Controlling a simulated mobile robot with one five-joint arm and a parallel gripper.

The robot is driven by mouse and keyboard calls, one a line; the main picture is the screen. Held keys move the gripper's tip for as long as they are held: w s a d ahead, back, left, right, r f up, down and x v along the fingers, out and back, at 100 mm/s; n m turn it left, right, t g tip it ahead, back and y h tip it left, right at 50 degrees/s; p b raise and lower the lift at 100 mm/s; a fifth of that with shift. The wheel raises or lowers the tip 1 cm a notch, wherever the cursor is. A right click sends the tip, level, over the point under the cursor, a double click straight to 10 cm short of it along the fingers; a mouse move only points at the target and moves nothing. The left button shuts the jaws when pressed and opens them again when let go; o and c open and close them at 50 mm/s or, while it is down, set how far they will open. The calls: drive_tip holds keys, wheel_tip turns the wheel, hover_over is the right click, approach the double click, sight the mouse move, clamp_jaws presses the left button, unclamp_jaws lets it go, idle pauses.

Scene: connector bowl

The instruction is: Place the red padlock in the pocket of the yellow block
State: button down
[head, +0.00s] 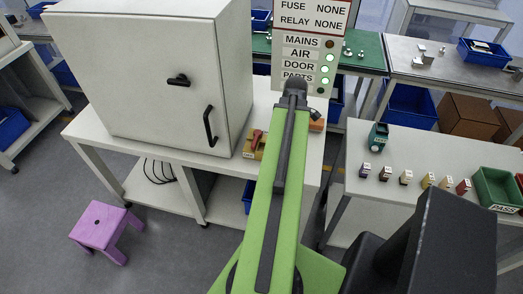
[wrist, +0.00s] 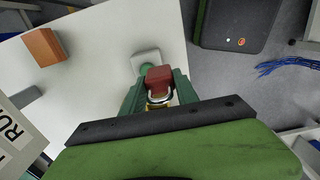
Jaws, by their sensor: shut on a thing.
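The red padlock (wrist: 159,76) is between the green fingers of my gripper (wrist: 159,90) in the wrist view. Its metal shackle (wrist: 157,98) points toward the wrist. A little yellow shows by the shackle; I cannot tell what it belongs to. A yellow-tan block (head: 249,154) stands on the white table, left of my arm and in front of the cabinet.
A white cabinet (head: 150,75) stands on the table to the left. An orange block (head: 316,125) lies right of my arm. A panel with lamps (head: 308,55) stands behind. In the wrist view, a pale block with a green part (wrist: 146,59) lies just beyond the padlock.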

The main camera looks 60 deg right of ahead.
drive_tip(key=w+d+r+p, duration=0.1)
drive_tip(key=d+r+p, duration=0.3)
drive_tip(key=b, duration=0.7)
hover_over(262, 142)
drive_tip(key=s+a, duration=0.2)
wheel_tip(262, 142, down, 7)
drive_tip(key=shift+f, duration=0.15)
drive_tip(key=shift+w+a, duration=0.15)
drive_tip(key=shift+w, duration=0.15)
wheel_tip(262, 142, down, 4)
drive_tip(key=b, duration=0.4)
drive_tip(key=shift+f+b, duration=0.2)
drive_tip(key=shift+b, duration=0.2)
drive_tip(key=shift+r, duration=0.25)
drive_tip(key=shift+f, duration=0.2)
drive_tip(key=c, duration=0.9)
unclamp_jaws()
